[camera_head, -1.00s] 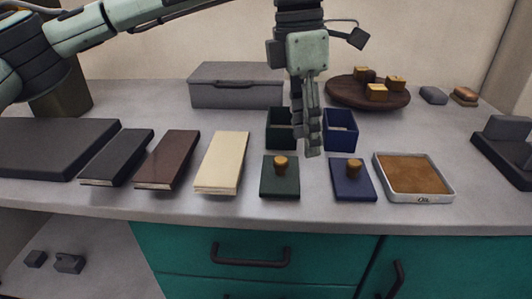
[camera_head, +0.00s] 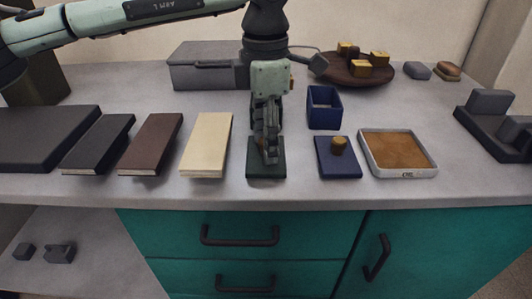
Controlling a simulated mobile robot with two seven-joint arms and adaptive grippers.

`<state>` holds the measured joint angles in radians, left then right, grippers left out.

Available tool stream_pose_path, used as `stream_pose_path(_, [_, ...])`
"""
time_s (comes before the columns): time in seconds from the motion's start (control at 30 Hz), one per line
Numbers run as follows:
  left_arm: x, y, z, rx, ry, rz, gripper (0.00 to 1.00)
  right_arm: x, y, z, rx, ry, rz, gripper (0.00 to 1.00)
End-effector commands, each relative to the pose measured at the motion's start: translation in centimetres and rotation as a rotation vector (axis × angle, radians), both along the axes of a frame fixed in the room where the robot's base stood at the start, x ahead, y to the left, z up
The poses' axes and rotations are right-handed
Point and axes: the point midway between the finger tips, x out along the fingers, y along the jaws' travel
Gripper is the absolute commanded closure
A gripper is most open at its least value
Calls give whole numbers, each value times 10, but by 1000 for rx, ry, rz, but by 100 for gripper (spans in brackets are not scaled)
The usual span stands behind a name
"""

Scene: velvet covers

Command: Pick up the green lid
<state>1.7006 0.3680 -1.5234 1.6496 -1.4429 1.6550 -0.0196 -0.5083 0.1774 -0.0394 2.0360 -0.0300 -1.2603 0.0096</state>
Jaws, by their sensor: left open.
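The dark green lid (camera_head: 266,171) lies flat on the counter, between the cream book and the blue lid. My left gripper (camera_head: 269,157) is open and points down right over the lid's middle. Its fingers hide the lid's wooden knob, so I cannot tell whether they touch it. The dark green box, behind the lid, is mostly hidden by the gripper. My right gripper is not in view.
A blue lid (camera_head: 338,157) with a wooden knob and a tan-filled tray (camera_head: 398,153) lie to the right. A blue open box (camera_head: 324,107) stands behind. A cream book (camera_head: 207,146) is close on the left. A grey case (camera_head: 205,66) is at the back.

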Motion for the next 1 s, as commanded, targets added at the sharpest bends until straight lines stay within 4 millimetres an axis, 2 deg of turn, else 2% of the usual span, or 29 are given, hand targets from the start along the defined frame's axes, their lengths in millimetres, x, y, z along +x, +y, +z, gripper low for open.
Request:
stream_pose_path(0.07, [0, 0, 0, 0, 0, 0, 58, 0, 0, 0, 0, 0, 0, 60])
stream_pose_path(0.4, [0, 0, 0, -1, 1, 0, 100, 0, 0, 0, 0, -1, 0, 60])
stream_pose_path(0.77, [0, 0, 3, -2, -1, 0, 100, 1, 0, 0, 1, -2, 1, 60])
stream_pose_path(1.0, [1, -1, 28, -2, -3, 0, 100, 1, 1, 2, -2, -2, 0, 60])
